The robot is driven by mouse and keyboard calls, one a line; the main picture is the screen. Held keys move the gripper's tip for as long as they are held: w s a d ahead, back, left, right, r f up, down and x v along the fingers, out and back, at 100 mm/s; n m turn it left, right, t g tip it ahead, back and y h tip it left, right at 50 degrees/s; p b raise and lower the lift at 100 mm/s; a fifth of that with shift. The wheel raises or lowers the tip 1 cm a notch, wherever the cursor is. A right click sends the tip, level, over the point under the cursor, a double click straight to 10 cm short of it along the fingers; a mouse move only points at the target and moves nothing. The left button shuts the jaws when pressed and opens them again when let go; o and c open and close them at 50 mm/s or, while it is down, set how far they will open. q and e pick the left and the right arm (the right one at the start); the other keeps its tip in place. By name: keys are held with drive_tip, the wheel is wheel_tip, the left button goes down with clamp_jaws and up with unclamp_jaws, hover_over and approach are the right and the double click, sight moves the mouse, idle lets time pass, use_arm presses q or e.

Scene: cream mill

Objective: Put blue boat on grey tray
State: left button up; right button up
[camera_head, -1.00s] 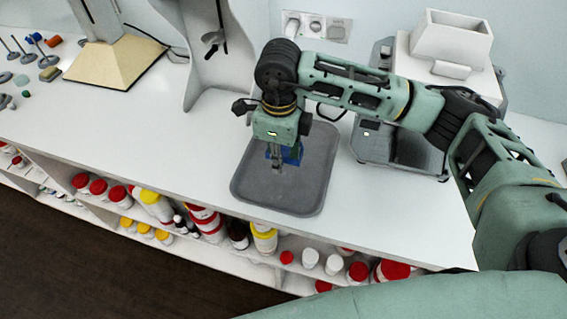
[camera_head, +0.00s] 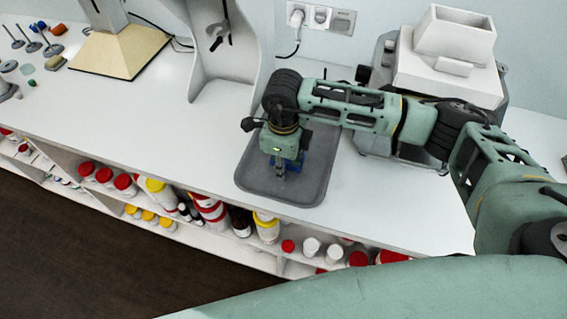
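The gripper appears shut on the boat. I cannot tell whether the boat touches the tray surface. My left gripper is not in view.
A white-topped machine (camera_head: 447,70) stands right of the tray, behind my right arm. A grey-white stand (camera_head: 221,60) is behind left. The counter (camera_head: 150,110) left of the tray is clear. Bottles (camera_head: 205,208) fill the shelf below; small tools lie far left.

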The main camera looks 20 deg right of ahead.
drive_tip(key=o, duration=0.3)
drive_tip(key=shift+r, duration=0.2)
drive_tip(key=shift+w+r, duration=0.1)
drive_tip(key=shift+r, duration=0.1)
wheel_tip(320, 180, up, 12)
drive_tip(key=b, duration=0.4)
drive_tip(key=shift+f, duration=0.2)
